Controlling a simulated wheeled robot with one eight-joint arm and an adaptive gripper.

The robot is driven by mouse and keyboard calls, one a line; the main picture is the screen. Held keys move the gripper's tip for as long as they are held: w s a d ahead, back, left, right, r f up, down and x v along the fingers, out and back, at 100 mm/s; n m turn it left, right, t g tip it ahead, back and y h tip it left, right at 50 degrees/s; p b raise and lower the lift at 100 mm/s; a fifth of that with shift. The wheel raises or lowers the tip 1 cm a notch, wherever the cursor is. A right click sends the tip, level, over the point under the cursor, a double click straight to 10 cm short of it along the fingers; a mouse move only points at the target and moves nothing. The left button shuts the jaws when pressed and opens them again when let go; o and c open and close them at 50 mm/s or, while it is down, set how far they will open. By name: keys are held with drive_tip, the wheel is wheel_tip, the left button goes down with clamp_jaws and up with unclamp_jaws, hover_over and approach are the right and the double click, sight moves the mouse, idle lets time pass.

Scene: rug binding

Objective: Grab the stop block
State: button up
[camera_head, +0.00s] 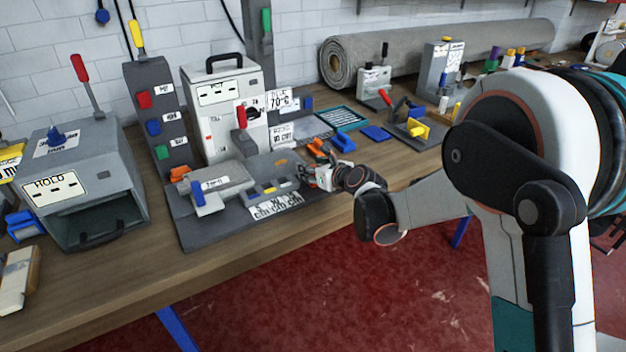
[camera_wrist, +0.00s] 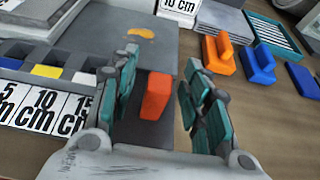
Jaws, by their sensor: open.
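A small red-orange block (camera_wrist: 156,95), seemingly the stop block, stands on the dark grey base plate near its right edge in the wrist view. My gripper (camera_wrist: 158,100) is open, with one teal-padded finger on each side of the block. A narrow gap shows on the left and a wider one on the right, so I see no grip on it. In the head view my gripper (camera_head: 306,172) is low over the right end of the base plate (camera_head: 205,232), and the block is hard to make out there.
A scale strip (camera_wrist: 45,105) marked in cm runs along the plate, beside blue, white and yellow pieces. An orange block (camera_wrist: 218,52) and a blue block (camera_wrist: 257,65) sit on the bench right of the plate. A white machine (camera_head: 222,105) stands behind.

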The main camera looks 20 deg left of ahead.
drive_tip(key=shift+r, duration=0.1)
clamp_jaws()
